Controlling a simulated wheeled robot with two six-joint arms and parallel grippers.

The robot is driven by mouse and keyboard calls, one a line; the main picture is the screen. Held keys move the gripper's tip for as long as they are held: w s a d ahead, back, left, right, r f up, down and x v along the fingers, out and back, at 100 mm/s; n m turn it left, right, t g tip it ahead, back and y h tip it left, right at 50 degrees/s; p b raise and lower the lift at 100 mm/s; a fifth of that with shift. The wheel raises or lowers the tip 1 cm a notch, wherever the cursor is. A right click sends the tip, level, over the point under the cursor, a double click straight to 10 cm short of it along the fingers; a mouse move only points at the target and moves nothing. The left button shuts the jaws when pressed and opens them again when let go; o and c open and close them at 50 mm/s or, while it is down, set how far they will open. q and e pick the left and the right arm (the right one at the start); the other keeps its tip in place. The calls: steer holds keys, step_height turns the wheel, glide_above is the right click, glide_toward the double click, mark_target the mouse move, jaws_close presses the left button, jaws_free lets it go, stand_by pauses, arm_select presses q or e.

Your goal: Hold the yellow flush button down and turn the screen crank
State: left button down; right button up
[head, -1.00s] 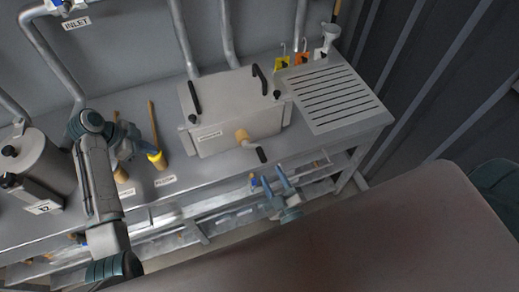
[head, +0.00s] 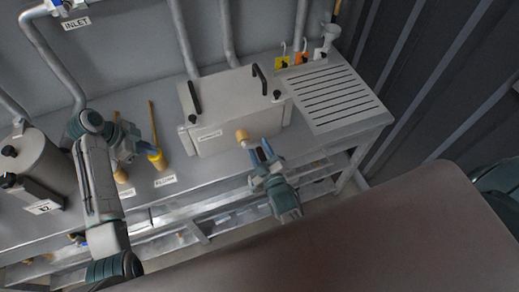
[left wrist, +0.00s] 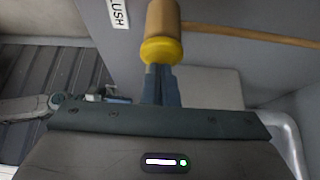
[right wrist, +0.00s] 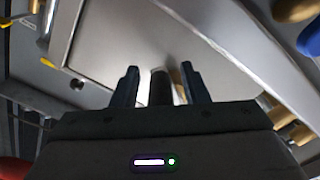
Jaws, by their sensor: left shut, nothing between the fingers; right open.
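The yellow flush button (head: 156,155) caps a tan post on the bench; it also shows in the left wrist view (left wrist: 162,50). My left gripper (left wrist: 160,70) is shut and empty, its tips right at the button's face, seemingly touching. The screen crank's tan hub (head: 242,136) is on the front of the grey screen box (head: 235,110). My right gripper (head: 261,153) is open at the crank. In the right wrist view the black crank handle (right wrist: 160,88) stands between its open fingers, not clamped. In the head view the gripper mostly hides this handle.
A slotted drain plate (head: 335,97) lies right of the box. A grey cylinder tank (head: 38,165) stands at the left. Pipes run up the back wall. A lower shelf with rails is under the bench front. A brown surface (head: 350,235) fills the near foreground.

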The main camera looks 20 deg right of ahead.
jaws_close()
steer(key=shift+w, duration=0.1)
steer(key=shift+a+m, duration=0.1)
steer(key=shift+m, duration=0.2)
steer(key=m, duration=0.1)
steer(key=a+m, duration=0.1)
steer(key=m, duration=0.1)
steer(key=f+m, duration=0.1)
steer(key=m, duration=0.1)
steer(key=shift+a+f, duration=0.1)
steer(key=shift+a, duration=0.15)
steer(key=shift+a+f+m, duration=0.1)
steer(key=shift+a+m, duration=0.25)
steer(key=shift+m, duration=0.55)
steer(key=shift+a+f+m, duration=0.1)
steer(key=shift+a+m, duration=0.2)
steer(key=shift+m, duration=0.6)
steer(key=shift+w, duration=0.1)
